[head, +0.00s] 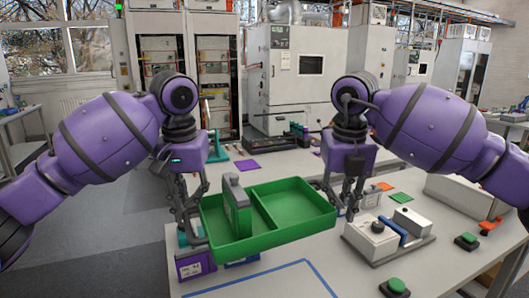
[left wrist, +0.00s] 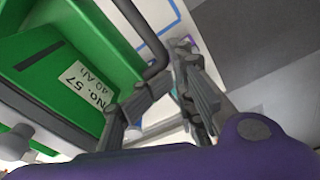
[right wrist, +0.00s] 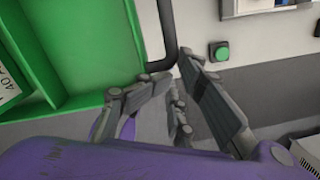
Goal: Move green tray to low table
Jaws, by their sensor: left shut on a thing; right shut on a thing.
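The green tray (head: 283,236) is held above the light work table, between my two grippers, and looks roughly level. It has a divider, and a green battery block (head: 235,205) stands in its left compartment; its label reads "No. 57 40 Ah" in the left wrist view (left wrist: 92,92). My left gripper (head: 190,238) is shut on the tray's dark handle (left wrist: 150,45) at the left end. My right gripper (head: 345,212) is shut on the handle (right wrist: 168,40) at the right end. The low table cannot be made out with certainty.
Below the tray is the table (head: 225,282) with a blue outlined area. A white device (head: 372,238) stands right of the tray, with green buttons (head: 397,285) nearer the front. A purple box (head: 195,264) sits at the table's left edge. Grey floor (head: 110,215) is open at left.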

